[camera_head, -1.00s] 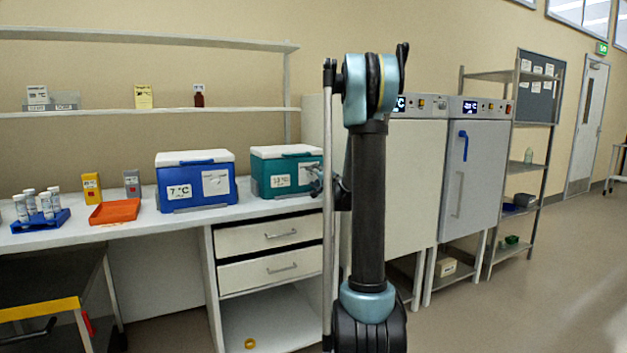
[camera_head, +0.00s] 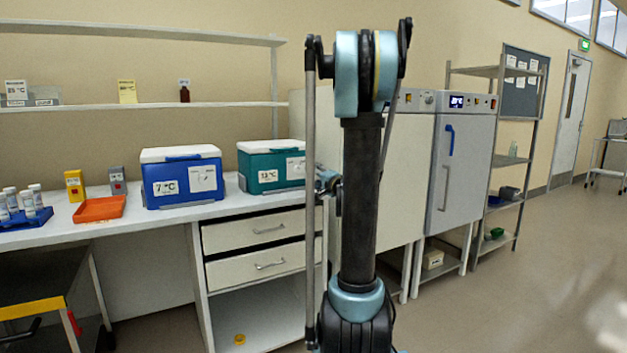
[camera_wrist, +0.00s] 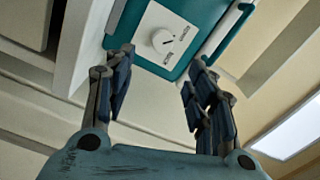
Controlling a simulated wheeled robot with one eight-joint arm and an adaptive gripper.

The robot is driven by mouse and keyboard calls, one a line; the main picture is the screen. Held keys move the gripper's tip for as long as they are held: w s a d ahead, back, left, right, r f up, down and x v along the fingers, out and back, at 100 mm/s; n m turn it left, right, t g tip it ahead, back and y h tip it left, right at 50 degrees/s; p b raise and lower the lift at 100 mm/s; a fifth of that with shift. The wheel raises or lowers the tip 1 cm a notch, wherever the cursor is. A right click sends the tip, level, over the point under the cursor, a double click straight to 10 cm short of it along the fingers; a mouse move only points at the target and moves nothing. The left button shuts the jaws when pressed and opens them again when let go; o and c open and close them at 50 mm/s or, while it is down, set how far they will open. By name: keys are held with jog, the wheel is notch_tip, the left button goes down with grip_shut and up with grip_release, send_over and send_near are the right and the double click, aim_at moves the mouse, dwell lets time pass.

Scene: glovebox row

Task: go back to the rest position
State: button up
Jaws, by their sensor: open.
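My gripper (camera_wrist: 160,95) is open and empty in the wrist view, its two fingers well apart. Beyond the fingers the wrist view shows the teal cool box (camera_wrist: 192,22) with a white dial plate, not touched by them. In the head view my arm stands upright in the middle. A small part of my gripper (camera_head: 328,182) shows beside the arm, at the right end of the teal cool box (camera_head: 250,172). My arm hides much of what is around it there.
A blue cool box (camera_head: 182,180), an orange tray (camera_head: 99,209) and a blue tube rack (camera_head: 25,221) stand on the bench (camera_head: 150,223). Two white cabinets and a metal shelf rack (camera_head: 507,180) are to the right. A yellow-edged cart (camera_head: 32,308) is at lower left. Floor at right is clear.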

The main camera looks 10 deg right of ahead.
jog(key=s+a+f+n+g, duration=0.3)
jog(key=s+a, duration=0.1)
jog(key=s, duration=0.3)
jog(key=s+a+f+n+g+y, duration=0.1)
jog(key=s+a+f+n+g, duration=0.2)
jog(key=s+a, duration=0.35)
jog(key=s+a+f+n+g, duration=0.2)
jog(key=s+f+n+g, duration=0.1)
jog(key=s, duration=0.6)
jog(key=s+d+f+g+h, duration=0.2)
jog(key=s+d+f, duration=0.1)
jog(key=s, duration=0.4)
jog(key=s+d+f+n+g+h, duration=0.1)
jog(key=s+d+f+g+h, duration=0.1)
jog(key=s+f, duration=0.3)
jog(key=s+d+f+n+g+h, duration=0.1)
jog(key=s+d+f+g+h, duration=0.1)
jog(key=s, duration=0.9)
notch_tip(320, 180, down, 2)
jog(key=shift+d+f+h, duration=0.25)
jog(key=shift+d+h, duration=0.05)
jog(key=shift+d, duration=0.5)
jog(key=shift+w, duration=0.1)
jog(key=shift+w+f, duration=0.2)
jog(key=shift+w, duration=0.25)
